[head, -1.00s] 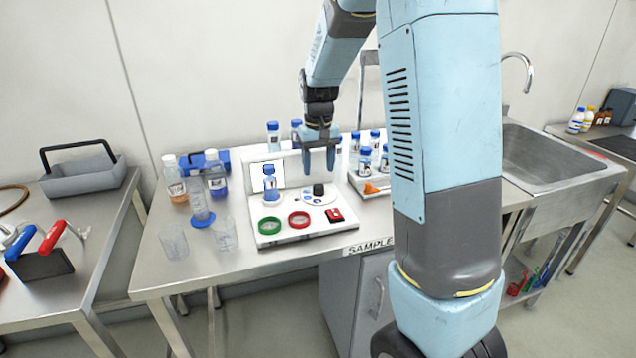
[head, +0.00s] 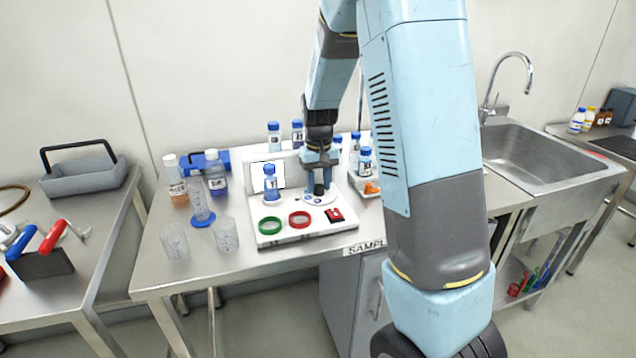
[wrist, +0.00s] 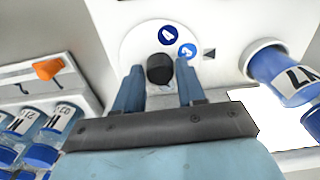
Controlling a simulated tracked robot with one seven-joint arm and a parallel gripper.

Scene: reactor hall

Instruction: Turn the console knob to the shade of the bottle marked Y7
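A black console knob (wrist: 160,68) stands on a round white dial with blue drop-marked discs (wrist: 187,51). My gripper (wrist: 159,72) is open, its fingers on either side of the knob with a small gap each side; it also shows over the dial in the head view (head: 319,190). A blue-capped bottle (wrist: 288,75) stands beside the dial, its label upside down in the wrist view and apparently reading Y7. In the head view this bottle (head: 270,184) stands on the console (head: 283,237) before a white panel.
A green ring (head: 270,225), a red ring (head: 299,219) and a red switch (head: 335,215) sit at the console's front. Empty beakers (head: 174,240) stand on the left.

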